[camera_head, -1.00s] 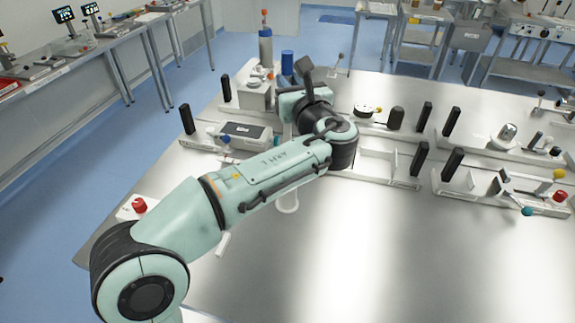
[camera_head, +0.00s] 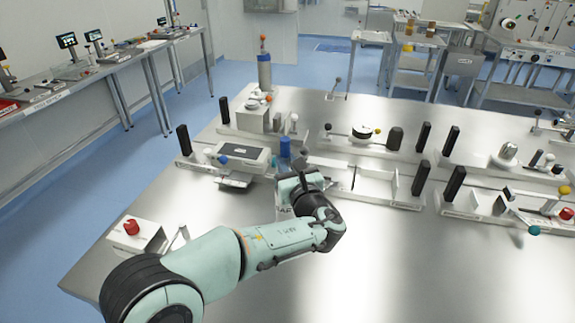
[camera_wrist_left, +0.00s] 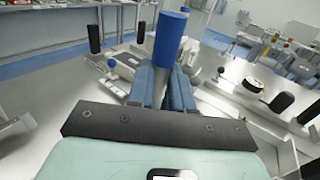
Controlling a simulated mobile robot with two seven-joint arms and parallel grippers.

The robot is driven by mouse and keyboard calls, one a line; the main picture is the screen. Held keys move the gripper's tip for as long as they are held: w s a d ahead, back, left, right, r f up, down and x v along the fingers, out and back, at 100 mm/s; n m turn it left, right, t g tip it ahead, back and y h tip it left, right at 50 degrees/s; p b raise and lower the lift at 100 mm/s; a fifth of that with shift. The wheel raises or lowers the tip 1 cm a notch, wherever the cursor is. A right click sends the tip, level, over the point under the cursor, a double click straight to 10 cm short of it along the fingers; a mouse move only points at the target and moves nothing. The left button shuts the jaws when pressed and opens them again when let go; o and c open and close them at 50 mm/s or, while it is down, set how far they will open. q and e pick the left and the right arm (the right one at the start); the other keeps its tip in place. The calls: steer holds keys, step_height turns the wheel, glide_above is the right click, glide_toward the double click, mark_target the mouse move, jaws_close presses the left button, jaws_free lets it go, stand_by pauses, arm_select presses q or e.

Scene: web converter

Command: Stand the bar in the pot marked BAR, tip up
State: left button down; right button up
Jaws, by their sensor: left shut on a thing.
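The bar, with a blue upper part and a grey shaft, stands roughly upright in my left gripper. Its blue part shows in the head view (camera_head: 285,147) and in the left wrist view (camera_wrist_left: 170,40). My left gripper (camera_wrist_left: 163,82) is shut on the grey shaft, with one blue-grey finger on each side. In the head view the gripper is mostly hidden behind my wrist. The bar's lower end is hidden by the gripper and wrist. I cannot make out a pot marked BAR in either view. My right gripper is not in view.
A white device with a dark screen (camera_head: 240,151) stands left of the bar. White fixtures with black posts (camera_head: 455,183) line the table to the right. A box with a red button (camera_head: 132,228) sits at the left edge. The front middle of the steel table (camera_head: 400,270) is clear.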

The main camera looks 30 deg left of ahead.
arm_select(q)
steer(key=c, duration=1)
jaws_free()
steer(key=shift+r, duration=0.1)
steer(key=b+v, duration=0.1)
steer(key=v, duration=1.1)
